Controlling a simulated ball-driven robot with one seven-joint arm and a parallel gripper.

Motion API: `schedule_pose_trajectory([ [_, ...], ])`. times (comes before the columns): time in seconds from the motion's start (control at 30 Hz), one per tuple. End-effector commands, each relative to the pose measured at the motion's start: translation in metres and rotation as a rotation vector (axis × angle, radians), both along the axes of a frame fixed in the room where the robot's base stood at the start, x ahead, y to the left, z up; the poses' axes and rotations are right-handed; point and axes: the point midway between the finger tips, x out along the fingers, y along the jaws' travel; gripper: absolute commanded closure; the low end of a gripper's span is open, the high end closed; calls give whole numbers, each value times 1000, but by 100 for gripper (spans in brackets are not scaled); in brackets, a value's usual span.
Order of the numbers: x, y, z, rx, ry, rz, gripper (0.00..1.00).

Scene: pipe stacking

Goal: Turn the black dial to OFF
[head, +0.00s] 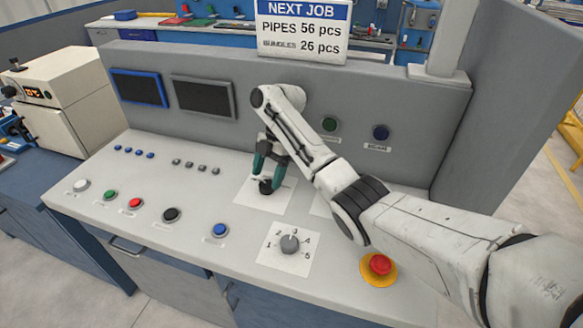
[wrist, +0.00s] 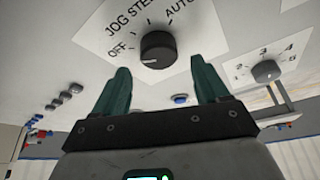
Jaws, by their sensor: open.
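The black dial (wrist: 158,48) sits on a white plate (wrist: 110,20) marked OFF, JOG, STEP and AUTO in the wrist view. OFF is at the left of the dial, AUTO at the right. A small light mark shows on the dial's near side; which label it points to, I cannot tell. In the head view the dial (head: 266,187) is at the middle of the console, partly hidden by my gripper (head: 268,177). My gripper (wrist: 163,72) is open and empty, its two green fingers on either side of the dial's line. I cannot tell whether they touch it.
A grey numbered dial (head: 289,244) stands nearer the front edge. A red emergency button (head: 380,264) on a yellow base is at the right front. Several push buttons, including a blue one (head: 220,230), are at the left. The raised back panel (head: 230,80) stands behind.

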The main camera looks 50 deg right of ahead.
Motion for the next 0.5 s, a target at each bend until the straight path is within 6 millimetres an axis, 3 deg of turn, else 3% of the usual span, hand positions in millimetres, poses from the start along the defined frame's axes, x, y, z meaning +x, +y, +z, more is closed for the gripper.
schedule_pose_trajectory([
  [0.03, 0, 0, 16, 0, -1, 1, 26],
  [0.5, -28, 8, 47, 0, 0, -1, 26],
])
